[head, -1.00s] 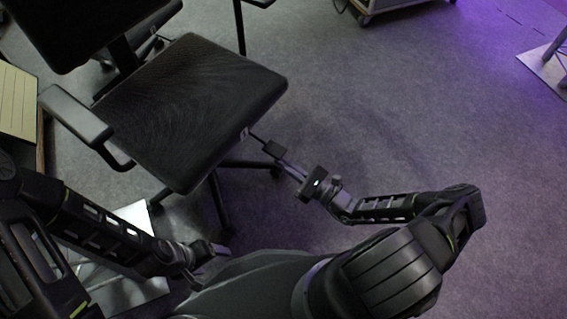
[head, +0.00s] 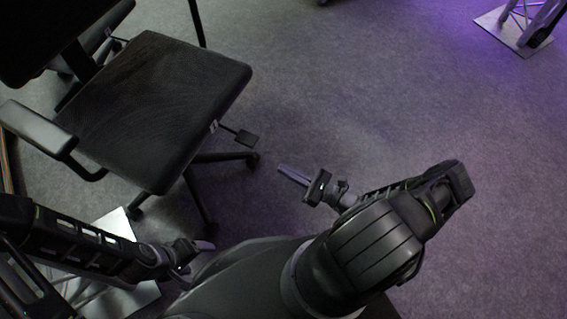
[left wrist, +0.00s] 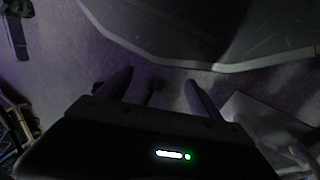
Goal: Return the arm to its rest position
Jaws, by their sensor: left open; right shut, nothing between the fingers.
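My left arm comes in from the left edge of the head view, and its gripper (head: 205,246) is low beside my own base. In the left wrist view the two fingers of my left gripper (left wrist: 160,88) stand apart, with nothing between them but dim floor. My right arm is folded at the right of the head view. Its gripper (head: 284,172) points left over bare carpet, with its fingers together and nothing held. It is a short way right of the chair's base.
A black office chair (head: 160,100) with an armrest (head: 38,128) stands at the left. A metal floor plate (head: 120,226) lies under my left arm. A truss foot on a plate (head: 510,36) is at the top right. The carpet between is clear.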

